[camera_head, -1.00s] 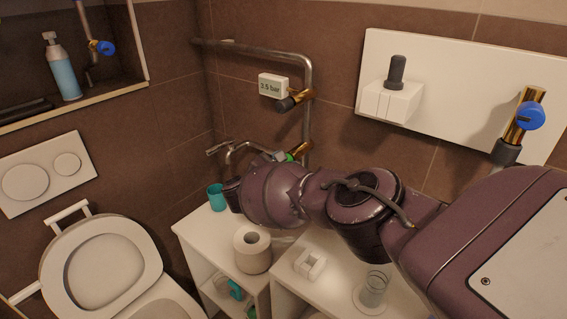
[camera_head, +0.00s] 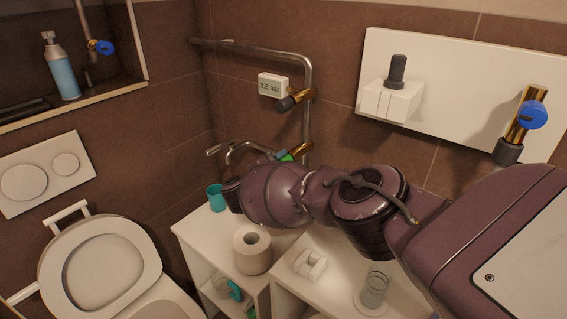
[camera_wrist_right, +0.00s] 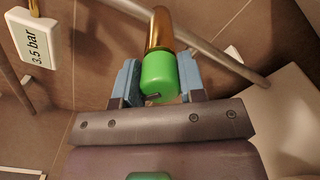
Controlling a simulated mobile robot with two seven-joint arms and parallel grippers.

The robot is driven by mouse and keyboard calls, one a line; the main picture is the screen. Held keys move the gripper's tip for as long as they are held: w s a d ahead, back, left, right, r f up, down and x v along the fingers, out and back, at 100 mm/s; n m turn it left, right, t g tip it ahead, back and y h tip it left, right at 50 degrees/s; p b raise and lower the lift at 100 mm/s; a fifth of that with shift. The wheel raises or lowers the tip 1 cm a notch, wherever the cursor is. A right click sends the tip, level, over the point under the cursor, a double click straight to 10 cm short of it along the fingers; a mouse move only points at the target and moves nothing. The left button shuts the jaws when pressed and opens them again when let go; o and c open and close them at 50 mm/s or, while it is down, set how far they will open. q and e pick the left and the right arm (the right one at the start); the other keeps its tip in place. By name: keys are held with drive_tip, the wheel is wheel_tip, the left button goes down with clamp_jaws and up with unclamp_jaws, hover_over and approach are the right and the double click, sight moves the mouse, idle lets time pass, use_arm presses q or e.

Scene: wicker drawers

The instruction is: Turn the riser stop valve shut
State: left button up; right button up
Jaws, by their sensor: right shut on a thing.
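The riser pipe (camera_head: 307,125) runs up the brown tiled wall and bends left at the top. A brass valve fitting (camera_head: 302,150) low on it has a green knob (camera_head: 287,157), mostly hidden by my right arm. In the right wrist view, the green knob (camera_wrist_right: 159,75) on its brass stem sits between the blue fingers of my right gripper (camera_wrist_right: 157,83). The right gripper is shut on it, with a finger on each side. A dark mark shows on the knob's near edge. My left gripper is not in view.
A "3.5 bar" display (camera_head: 272,85) and a black-knobbed brass valve (camera_head: 289,103) are above. A blue-knobbed valve (camera_head: 532,115) is at right. Below are a white shelf unit with a paper roll (camera_head: 252,250), a teal cup (camera_head: 216,197) and a glass (camera_head: 374,289). A toilet (camera_head: 100,262) is left.

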drive_tip(key=o, duration=0.9)
drive_tip(key=shift+o, duration=0.2)
drive_tip(key=p+v, duration=0.2)
drive_tip(key=v, duration=0.9)
drive_tip(key=shift+w, duration=0.1)
